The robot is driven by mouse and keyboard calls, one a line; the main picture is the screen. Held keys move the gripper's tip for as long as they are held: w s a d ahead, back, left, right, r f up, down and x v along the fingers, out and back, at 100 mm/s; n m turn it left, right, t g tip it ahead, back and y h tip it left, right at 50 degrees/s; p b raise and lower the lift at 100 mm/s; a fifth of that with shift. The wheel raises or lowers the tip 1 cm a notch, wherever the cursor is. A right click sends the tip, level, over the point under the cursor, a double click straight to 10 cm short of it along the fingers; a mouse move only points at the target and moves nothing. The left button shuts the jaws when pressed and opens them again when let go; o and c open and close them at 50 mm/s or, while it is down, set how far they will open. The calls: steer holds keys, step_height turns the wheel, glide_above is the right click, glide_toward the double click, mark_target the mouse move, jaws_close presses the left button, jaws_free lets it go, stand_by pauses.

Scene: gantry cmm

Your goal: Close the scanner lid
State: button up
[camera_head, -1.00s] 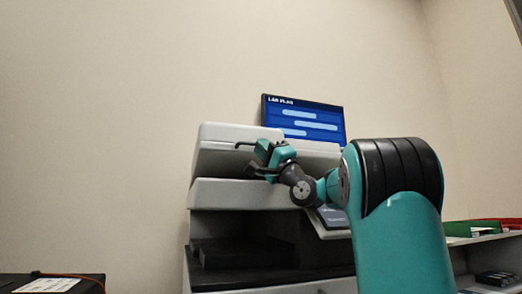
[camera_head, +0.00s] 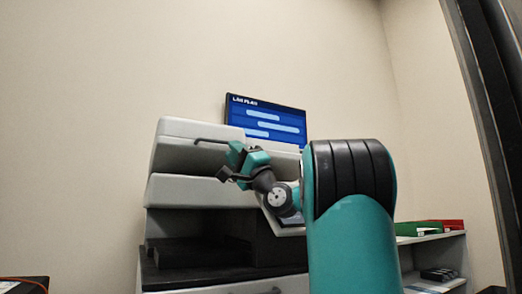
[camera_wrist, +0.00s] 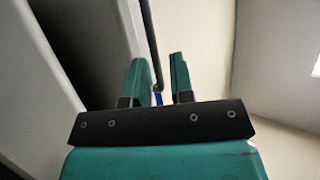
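The scanner is a pale grey machine with a thick lid (camera_head: 185,130) above a pale base (camera_head: 185,192). A dark wedge-shaped gap shows between lid and base, so the lid is partly raised. A thin dark handle bar (camera_head: 210,141) stands out at the lid's front. My gripper (camera_head: 240,157) is in front of the lid, close to this bar. In the wrist view, the two teal fingers of my gripper (camera_wrist: 159,80) stand apart, and the dark bar (camera_wrist: 150,40) runs down to between them. I cannot tell whether either finger touches it.
A monitor with a blue screen (camera_head: 265,120) stands behind the scanner. A dark shelf (camera_head: 200,275) is below it. A shelf (camera_head: 430,240) with green and red trays is at the right. A dark post (camera_head: 490,100) edges the right side.

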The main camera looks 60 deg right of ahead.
steer(key=s+b, duration=0.5)
steer(key=s, duration=0.5)
steer(key=shift+b, duration=0.3)
steer(key=shift+r, duration=0.1)
